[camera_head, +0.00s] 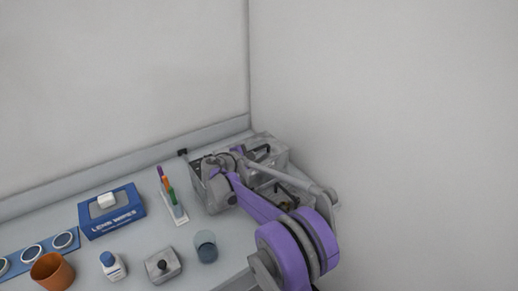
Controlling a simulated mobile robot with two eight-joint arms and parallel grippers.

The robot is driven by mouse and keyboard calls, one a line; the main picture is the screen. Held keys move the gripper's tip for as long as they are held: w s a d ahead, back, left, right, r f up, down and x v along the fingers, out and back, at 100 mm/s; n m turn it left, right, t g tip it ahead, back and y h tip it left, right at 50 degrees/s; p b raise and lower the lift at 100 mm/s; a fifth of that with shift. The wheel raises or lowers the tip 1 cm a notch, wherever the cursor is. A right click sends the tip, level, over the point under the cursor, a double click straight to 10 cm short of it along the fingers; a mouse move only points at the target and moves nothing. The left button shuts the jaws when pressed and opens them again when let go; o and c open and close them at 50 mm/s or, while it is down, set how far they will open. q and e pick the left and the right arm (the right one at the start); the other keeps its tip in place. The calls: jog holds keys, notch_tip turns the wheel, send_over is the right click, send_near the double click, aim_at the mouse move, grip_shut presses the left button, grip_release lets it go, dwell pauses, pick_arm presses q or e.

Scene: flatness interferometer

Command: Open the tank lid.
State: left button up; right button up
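The tank (213,197) is a grey metal box at the back right of the bench, against the wall corner. A flat grey panel with a dark handle (262,153) shows at its back right; I cannot tell for sure whether this is the lid, or how far it is raised. My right arm, grey and purple, reaches in from the lower right over the tank and hides much of its top. My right gripper (222,165) is at the tank's upper left part; its fingers are too small and covered to read. My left gripper is out of view.
A blue lens wipes box (125,218), marker pens in a white holder (172,203), a glass cup (206,247), a grey block with a black knob (161,266), a small bottle (112,266), an orange cup (51,272) and a blue strip with round pieces (46,249) stand on the bench.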

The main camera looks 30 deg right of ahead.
grip_shut()
dwell(1.4)
